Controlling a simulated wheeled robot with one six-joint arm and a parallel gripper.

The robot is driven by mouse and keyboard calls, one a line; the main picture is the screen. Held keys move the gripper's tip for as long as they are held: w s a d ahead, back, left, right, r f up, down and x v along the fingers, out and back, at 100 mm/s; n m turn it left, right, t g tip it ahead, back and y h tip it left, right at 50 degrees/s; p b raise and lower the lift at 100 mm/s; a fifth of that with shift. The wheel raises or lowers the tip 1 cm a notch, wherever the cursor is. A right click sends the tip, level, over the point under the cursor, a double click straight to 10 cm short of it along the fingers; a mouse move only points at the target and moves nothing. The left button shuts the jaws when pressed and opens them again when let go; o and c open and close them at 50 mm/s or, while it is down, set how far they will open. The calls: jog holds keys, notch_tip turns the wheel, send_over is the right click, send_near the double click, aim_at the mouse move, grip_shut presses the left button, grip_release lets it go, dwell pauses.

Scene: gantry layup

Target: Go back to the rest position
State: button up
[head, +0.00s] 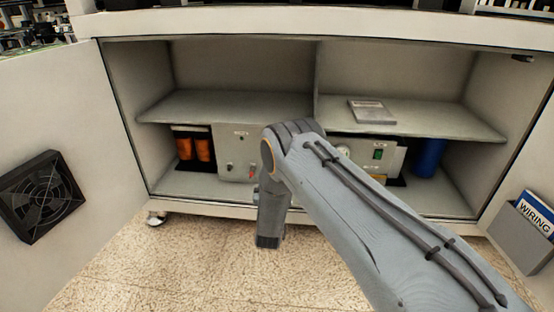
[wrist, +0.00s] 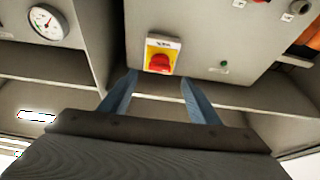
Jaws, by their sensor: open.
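My arm reaches from the lower right of the head view toward an open cabinet (head: 218,65). My gripper is hidden behind the arm in the head view. In the wrist view my gripper (wrist: 158,95) shows two blue-grey fingers spread apart with nothing between them. Just beyond the fingertips is a red rotary switch (wrist: 160,62) on a yellow plate, mounted on a grey box (wrist: 215,30). I cannot tell whether a finger touches the box.
The cabinet doors stand open on both sides, the left with a fan (head: 43,196), the right with a wiring pocket (head: 525,235). A grey flat box (head: 371,111) lies on the right shelf. A blue cylinder (head: 428,158) stands below. The floor (head: 190,265) in front is clear.

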jog(key=shift+s, duration=0.15)
jog(key=w+a+r+n+g+y, duration=0.1)
jog(key=w+a+r+g+y, duration=0.1)
jog(key=a+r+g+y, duration=0.45)
jog(key=s+a+r+n+g+h, duration=0.15)
jog(key=s+a+r+g, duration=0.3)
jog(key=s+r, duration=0.5)
jog(key=s+d+r+n+g+h, duration=0.15)
jog(key=s+d+g, duration=0.35)
jog(key=s, duration=1)
jog(key=s+d+r+n+g, duration=0.1)
jog(key=s+d+r+g, duration=0.2)
jog(key=s+d, duration=0.75)
jog(key=s+d+r+n+g+h, duration=0.1)
jog(key=s+d+r+g, duration=0.15)
jog(key=s, duration=1.55)
jog(key=d+r+m+h+p, duration=0.1)
jog(key=d+r+m+p, duration=0.2)
jog(key=d+r+p, duration=0.6)
jog(key=d+r+m+p, duration=0.2)
jog(key=d+r+p, duration=0.8)
jog(key=r+p, duration=0.6)
jog(key=g+p, duration=0.1)
jog(key=p, duration=0.8)
jog(key=shift+d+m+h, duration=0.25)
jog(key=shift+m+h, duration=0.1)
jog(key=shift+m, duration=0.05)
